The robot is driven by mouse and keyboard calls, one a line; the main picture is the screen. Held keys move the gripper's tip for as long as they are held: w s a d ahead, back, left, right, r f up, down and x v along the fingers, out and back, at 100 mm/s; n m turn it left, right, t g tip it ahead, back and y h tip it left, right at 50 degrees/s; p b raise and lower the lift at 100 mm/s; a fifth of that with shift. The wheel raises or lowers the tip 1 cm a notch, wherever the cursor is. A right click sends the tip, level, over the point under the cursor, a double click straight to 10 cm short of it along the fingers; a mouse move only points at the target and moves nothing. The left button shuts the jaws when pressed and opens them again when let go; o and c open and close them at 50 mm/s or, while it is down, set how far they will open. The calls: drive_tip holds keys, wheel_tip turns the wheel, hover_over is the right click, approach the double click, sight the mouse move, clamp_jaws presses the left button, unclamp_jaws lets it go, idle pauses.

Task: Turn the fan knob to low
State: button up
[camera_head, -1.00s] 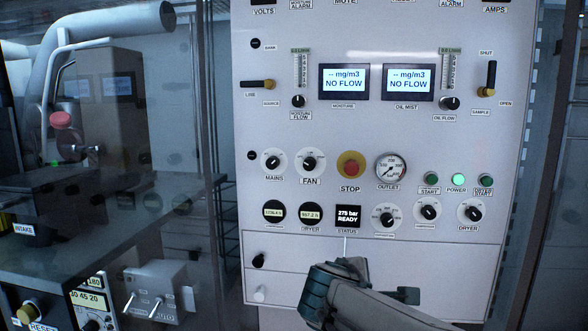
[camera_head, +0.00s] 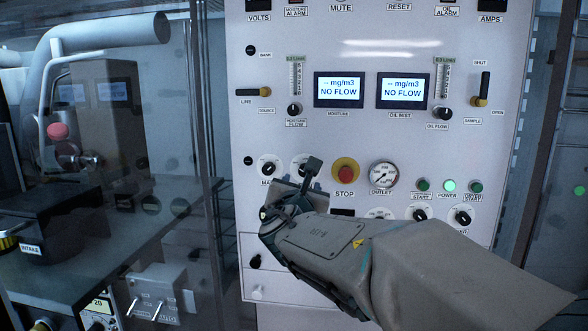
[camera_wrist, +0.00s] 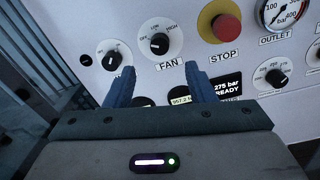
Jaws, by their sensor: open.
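The fan knob (camera_wrist: 159,43) is a black knob on a white round dial above the FAN label, with HIGH printed at its upper right. Its exact pointer setting is too small to read surely. In the head view my arm partly covers the fan dial (camera_head: 298,161) and hides its label. My gripper (camera_wrist: 161,82) is open and empty, its two blue fingers spread below the knob in the wrist view. The fingers appear apart from the knob. In the head view my gripper (camera_head: 297,180) is in front of the panel at the fan dial.
The mains knob (camera_wrist: 113,58) is just left of the fan knob. The red stop button (camera_wrist: 226,27) on its yellow ring is to the right. The outlet gauge (camera_head: 384,175) is farther right. Glass and a dark bench (camera_head: 120,240) are left of the panel.

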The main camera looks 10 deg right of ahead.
drive_tip(key=p+x, duration=0.2)
drive_tip(key=x, duration=0.7)
drive_tip(key=shift+w+p, duration=0.35)
drive_tip(key=shift+d, duration=0.1)
drive_tip(key=shift+f, duration=0.1)
drive_tip(key=c, duration=1)
